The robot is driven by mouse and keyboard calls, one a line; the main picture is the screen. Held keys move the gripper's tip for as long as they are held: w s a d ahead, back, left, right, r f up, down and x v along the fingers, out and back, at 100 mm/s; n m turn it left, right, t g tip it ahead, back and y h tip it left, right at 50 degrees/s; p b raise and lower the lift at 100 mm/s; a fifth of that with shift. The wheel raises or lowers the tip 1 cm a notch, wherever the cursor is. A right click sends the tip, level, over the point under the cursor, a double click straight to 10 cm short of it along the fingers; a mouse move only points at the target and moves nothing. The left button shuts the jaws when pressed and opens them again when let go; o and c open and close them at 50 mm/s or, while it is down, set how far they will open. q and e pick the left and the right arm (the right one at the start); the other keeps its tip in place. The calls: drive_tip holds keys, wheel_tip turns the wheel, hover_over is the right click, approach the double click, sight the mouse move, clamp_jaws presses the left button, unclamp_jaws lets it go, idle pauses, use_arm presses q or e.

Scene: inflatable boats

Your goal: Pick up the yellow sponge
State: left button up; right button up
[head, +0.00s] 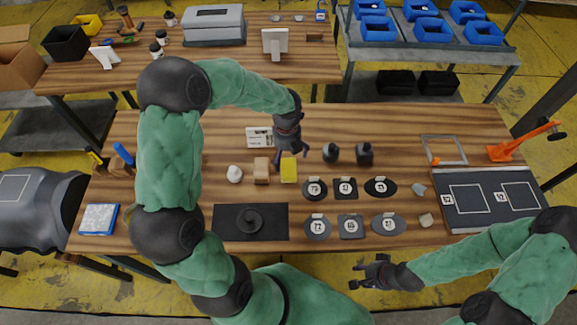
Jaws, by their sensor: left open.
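The yellow sponge (289,170) is a small upright-looking yellow block on the wooden table, between a tan block and the numbered black pieces. My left gripper (291,154) is open, with its fingers pointing down just at the far edge of the sponge. I cannot tell whether the fingers touch it. My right gripper (371,270) is off the table's near edge, at the lower right, away from the sponge. Its fingers look spread and empty.
A tan block (262,170) stands close left of the sponge, with a white lump (234,174) beyond it. Numbered black pieces (315,188) lie to the right. A black mat (226,222) lies in front. Two dark weights (364,153) stand to the right.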

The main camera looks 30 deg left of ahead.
sight(285, 167)
use_arm(q)
wheel_tip(285, 167, down, 4)
drive_tip(key=shift+f+b, duration=0.1)
drive_tip(key=shift+b, duration=0.4)
drive_tip(key=f, duration=0.1)
drive_tip(key=f+b, duration=0.1)
drive_tip(key=f, duration=0.1)
drive_tip(key=f+b, duration=0.1)
drive_tip(key=f, duration=0.1)
drive_tip(key=shift+s+a, duration=0.1)
drive_tip(key=shift+a, duration=0.15)
drive_tip(key=shift+r, duration=0.1)
drive_tip(key=c, duration=0.9)
